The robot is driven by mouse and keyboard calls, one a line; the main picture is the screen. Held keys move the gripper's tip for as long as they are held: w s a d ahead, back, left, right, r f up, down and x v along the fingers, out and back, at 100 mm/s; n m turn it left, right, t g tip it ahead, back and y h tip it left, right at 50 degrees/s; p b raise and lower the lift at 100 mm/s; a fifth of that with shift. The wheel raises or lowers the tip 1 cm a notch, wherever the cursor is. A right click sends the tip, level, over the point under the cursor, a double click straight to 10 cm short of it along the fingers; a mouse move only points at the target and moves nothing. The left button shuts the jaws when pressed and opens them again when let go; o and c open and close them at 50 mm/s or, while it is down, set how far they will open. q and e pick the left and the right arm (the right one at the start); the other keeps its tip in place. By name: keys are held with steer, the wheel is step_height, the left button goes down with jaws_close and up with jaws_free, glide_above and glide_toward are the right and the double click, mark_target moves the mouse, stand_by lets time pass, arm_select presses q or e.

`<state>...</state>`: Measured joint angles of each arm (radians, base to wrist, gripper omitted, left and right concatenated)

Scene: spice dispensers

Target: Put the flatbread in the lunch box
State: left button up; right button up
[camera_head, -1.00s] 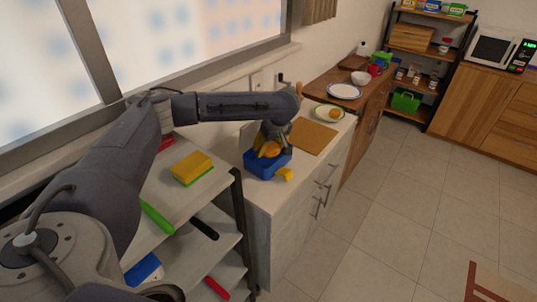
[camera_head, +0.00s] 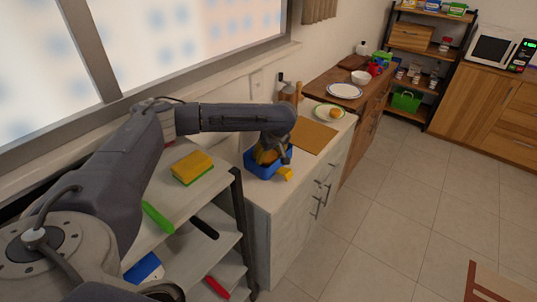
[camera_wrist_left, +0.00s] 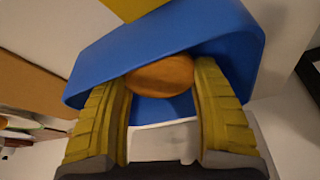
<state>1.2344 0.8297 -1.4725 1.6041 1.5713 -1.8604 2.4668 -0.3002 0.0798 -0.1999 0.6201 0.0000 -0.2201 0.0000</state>
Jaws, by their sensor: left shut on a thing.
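The blue lunch box (camera_head: 262,172) stands open on the white counter in the head view. My left gripper (camera_head: 268,156) is at its opening, with the yellow fingertips pointing down into it. In the left wrist view the gripper (camera_wrist_left: 162,95) is shut on the round, orange-brown flatbread (camera_wrist_left: 160,73). The flatbread lies between the two fingers, in front of the blue lunch box wall (camera_wrist_left: 195,35). Whether it touches the box floor cannot be told. My right gripper is not in view.
A small yellow piece (camera_head: 285,174) is at the lunch box's front side. A tan board (camera_head: 308,137) lies behind the box, and a plate (camera_head: 321,112) with a round orange item (camera_head: 334,113) beyond it. A yellow-green sponge (camera_head: 193,167) sits on the shelf to the left.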

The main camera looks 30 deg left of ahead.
arm_select(q)
steer(key=shift+f, duration=0.15)
steer(key=o, duration=1.2)
steer(key=shift+r, duration=0.4)
steer(key=v, duration=1.2)
steer(key=shift+r, duration=0.2)
steer(key=shift+d, duration=0.1)
